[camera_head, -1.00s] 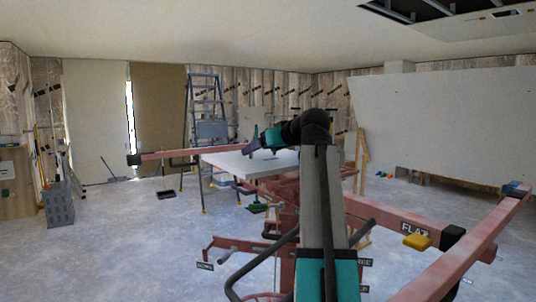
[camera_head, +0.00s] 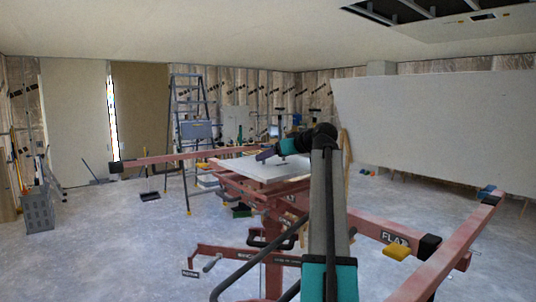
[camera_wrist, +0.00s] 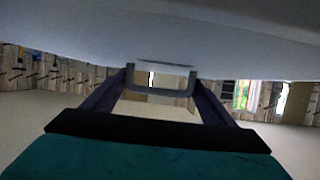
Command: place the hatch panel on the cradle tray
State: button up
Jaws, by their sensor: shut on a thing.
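The hatch panel (camera_head: 272,172) is a flat, pale grey board, roughly level, at the top of the red panel lift. My gripper (camera_head: 264,154) is above it. In the wrist view the panel (camera_wrist: 150,35) fills the upper part, and my gripper (camera_wrist: 162,84) is shut on the panel's grey handle. The red lift frame (camera_head: 232,188) lies directly below the panel. The cradle tray cannot be told apart from this frame, as the panel and my arm cover much of it. I cannot tell whether the panel touches it.
Long red lift arms reach left (camera_head: 165,158) and right (camera_head: 450,262). The right one has a yellow lever (camera_head: 397,253). A stepladder (camera_head: 190,125) stands behind, a grey crate (camera_head: 38,210) at far left. A large white board (camera_head: 440,120) fills the right. The left floor is mostly clear.

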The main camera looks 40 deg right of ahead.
aim_at(279, 163)
jog(key=shift+d+r, duration=0.1)
jog(key=shift+d, duration=0.2)
jog(key=shift+f+p, duration=0.85)
jog(key=shift+f, duration=0.9)
jog(key=o, duration=2)
jog(key=shift+a+f, duration=0.1)
jog(key=shift+f, duration=0.05)
jog(key=shift+s, duration=0.15)
